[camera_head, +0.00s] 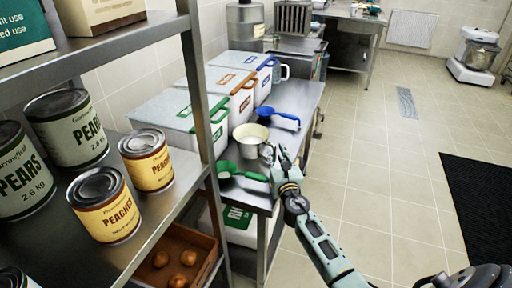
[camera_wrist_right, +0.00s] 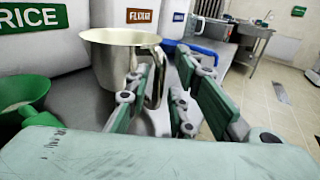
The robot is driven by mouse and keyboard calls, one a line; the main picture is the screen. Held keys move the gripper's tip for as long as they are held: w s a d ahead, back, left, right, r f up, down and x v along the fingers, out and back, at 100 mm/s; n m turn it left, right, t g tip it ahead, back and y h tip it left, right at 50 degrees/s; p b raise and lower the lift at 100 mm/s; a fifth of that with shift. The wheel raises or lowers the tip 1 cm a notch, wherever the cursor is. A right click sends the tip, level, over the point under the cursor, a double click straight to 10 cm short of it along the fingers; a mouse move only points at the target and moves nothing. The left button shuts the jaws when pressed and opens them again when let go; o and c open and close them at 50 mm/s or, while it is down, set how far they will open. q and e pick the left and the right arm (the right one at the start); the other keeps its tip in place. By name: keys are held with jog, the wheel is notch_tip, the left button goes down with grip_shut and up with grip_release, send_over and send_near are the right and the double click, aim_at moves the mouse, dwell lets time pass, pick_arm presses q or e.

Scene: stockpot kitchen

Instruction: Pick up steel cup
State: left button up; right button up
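The steel cup (camera_head: 249,136) stands upright on the steel counter (camera_head: 296,99), with its pale inside facing up. In the right wrist view the cup (camera_wrist_right: 112,58) is just ahead and to the left, with its handle (camera_wrist_right: 158,80) toward me. My right gripper (camera_head: 276,157) is at the counter's edge beside the cup. In the right wrist view its fingers (camera_wrist_right: 165,88) are spread, and the handle appears between them. I cannot tell whether a finger touches it. My left gripper is not in view.
White bins (camera_head: 175,110) with coloured labels line the wall behind the cup. A green scoop (camera_head: 240,173) lies in front and a blue scoop (camera_head: 277,117) behind. A steel shelf (camera_head: 165,195) with cans (camera_head: 147,160) stands at left. Floor at right is mostly clear.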

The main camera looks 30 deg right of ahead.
grip_shut()
jog(key=shift+w+r, duration=0.1)
jog(key=shift+r, duration=0.05)
dwell(0.4)
